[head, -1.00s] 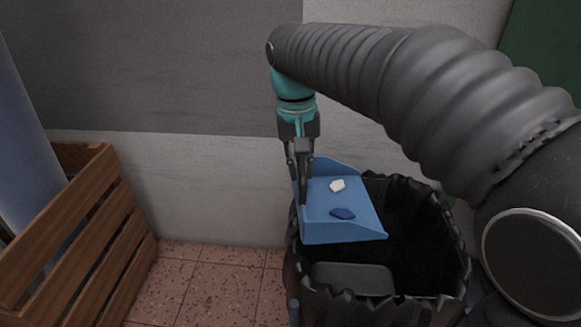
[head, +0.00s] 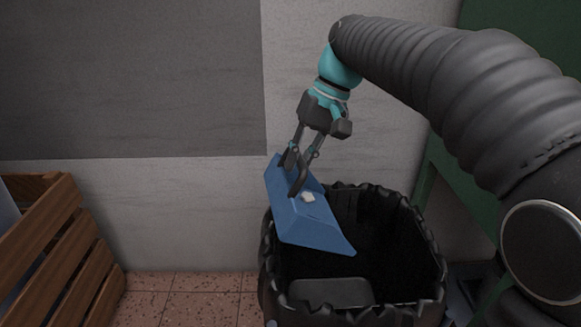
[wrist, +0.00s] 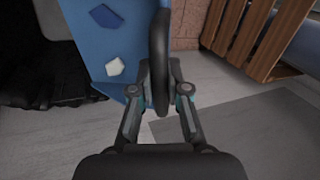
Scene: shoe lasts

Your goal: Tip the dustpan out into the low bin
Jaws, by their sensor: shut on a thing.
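The blue dustpan (head: 312,225) is above the low bin (head: 352,290), a dark bin with a ragged black liner rim. My gripper (head: 298,172) is shut on the dustpan's dark handle at its back. The pan is tilted, its front edge pointing down to the right over the bin's opening. A white scrap (head: 308,197) lies on the pan. In the wrist view, the white scrap (wrist: 115,67) and a dark blue scrap (wrist: 104,15) both show on the pan (wrist: 125,30). The blue scrap is hard to make out in the head view.
A slatted wooden crate (head: 60,250) stands at the left on the reddish tiled floor (head: 185,298). A grey and white wall (head: 190,210) is behind the bin. A green panel (head: 460,200) stands behind the arm at the right.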

